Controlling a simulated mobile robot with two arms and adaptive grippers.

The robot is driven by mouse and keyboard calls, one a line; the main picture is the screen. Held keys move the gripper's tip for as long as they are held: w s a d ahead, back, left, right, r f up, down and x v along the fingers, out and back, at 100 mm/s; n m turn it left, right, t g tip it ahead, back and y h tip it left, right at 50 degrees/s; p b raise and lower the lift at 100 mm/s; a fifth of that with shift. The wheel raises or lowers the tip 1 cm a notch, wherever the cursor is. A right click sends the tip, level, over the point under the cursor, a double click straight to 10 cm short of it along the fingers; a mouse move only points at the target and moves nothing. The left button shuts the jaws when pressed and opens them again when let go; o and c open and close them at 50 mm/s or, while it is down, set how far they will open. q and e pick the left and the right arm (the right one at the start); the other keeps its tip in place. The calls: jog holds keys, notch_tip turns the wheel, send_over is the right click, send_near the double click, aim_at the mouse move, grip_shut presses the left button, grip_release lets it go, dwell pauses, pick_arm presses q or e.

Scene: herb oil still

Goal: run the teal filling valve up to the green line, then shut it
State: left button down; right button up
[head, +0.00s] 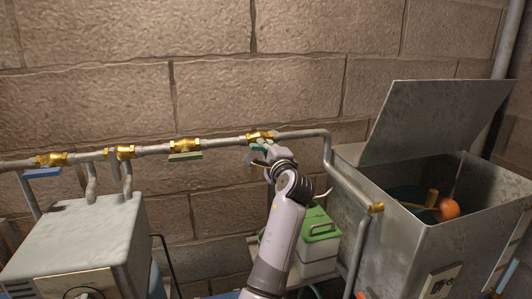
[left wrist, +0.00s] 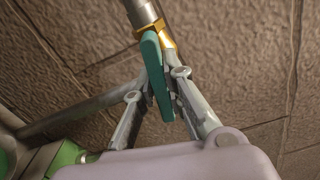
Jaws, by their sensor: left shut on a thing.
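The teal valve handle (head: 258,147) hangs under a brass valve body (head: 260,136) on the wall pipe, mostly covered by my left gripper in the head view. My left gripper (head: 255,158) has its arm coming up from below. In the left wrist view, the teal handle (left wrist: 155,72) stands between the two grey fingers (left wrist: 155,100), which are shut on it. The brass body (left wrist: 162,32) shows behind its top end. I cannot make out a green line. My right gripper is not in view.
An open metal tank (head: 430,240) with a raised lid (head: 435,120) and an orange ball (head: 447,209) stands at right. Blue (head: 42,173) and dark green (head: 185,157) valve handles hang further left. A green-lidded box (head: 318,232) sits behind my arm; a grey box (head: 75,240) stands at left.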

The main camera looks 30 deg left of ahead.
pick_arm(q)
jog(key=shift+f+n, duration=0.2)
jog(key=shift+n, duration=0.1)
jog(key=c, duration=1.7)
grip_release()
jog(key=shift+r, duration=0.15)
jog(key=shift+o, duration=0.2)
jog(key=v, duration=1.2)
dwell(4.0)
